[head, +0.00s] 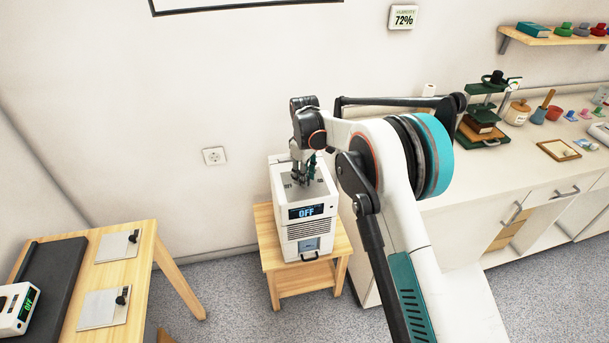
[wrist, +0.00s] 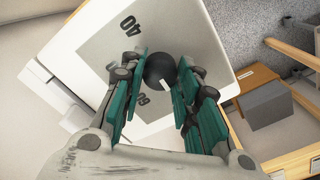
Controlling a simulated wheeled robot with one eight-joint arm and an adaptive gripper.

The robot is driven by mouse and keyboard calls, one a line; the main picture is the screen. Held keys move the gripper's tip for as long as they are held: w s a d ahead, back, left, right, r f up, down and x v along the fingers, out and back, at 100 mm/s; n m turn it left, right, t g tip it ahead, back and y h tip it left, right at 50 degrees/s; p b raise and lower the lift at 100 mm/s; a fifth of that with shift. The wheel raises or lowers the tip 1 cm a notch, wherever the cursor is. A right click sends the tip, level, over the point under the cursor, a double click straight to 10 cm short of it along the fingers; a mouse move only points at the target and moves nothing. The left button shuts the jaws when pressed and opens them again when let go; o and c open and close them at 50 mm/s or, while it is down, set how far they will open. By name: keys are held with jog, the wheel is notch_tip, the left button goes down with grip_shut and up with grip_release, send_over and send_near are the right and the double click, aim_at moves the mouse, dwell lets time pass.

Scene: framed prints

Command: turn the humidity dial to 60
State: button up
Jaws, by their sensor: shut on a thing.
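The humidity dial (wrist: 159,68) is a round black knob with a short white mark on its lower side. It sits on the grey top panel (wrist: 98,45) of a white box-shaped machine (head: 304,232). My gripper (wrist: 160,75) is shut on the dial from above, one teal finger on each side. It also shows in the head view (head: 305,180) over the machine's top. A printed 40 shows at the upper left of the dial. Another number, apparently 60, is at its lower left, partly behind a finger. The white mark points down, to the right of that number. The machine's display (head: 306,212) reads OFF.
The machine stands on a small wooden table (head: 286,287). A wall display (head: 403,18) reads 72%. A counter (head: 470,190) with a green press (head: 483,115) is to the right. A wooden table (head: 146,250) with metal plates is at left. Floor between is clear.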

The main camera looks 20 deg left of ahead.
jog(key=m, duration=1.1)
dwell(0.3)
jog(key=shift+m, duration=0.4)
jog(key=o, duration=1.1)
notch_tip(320, 180, up, 12)
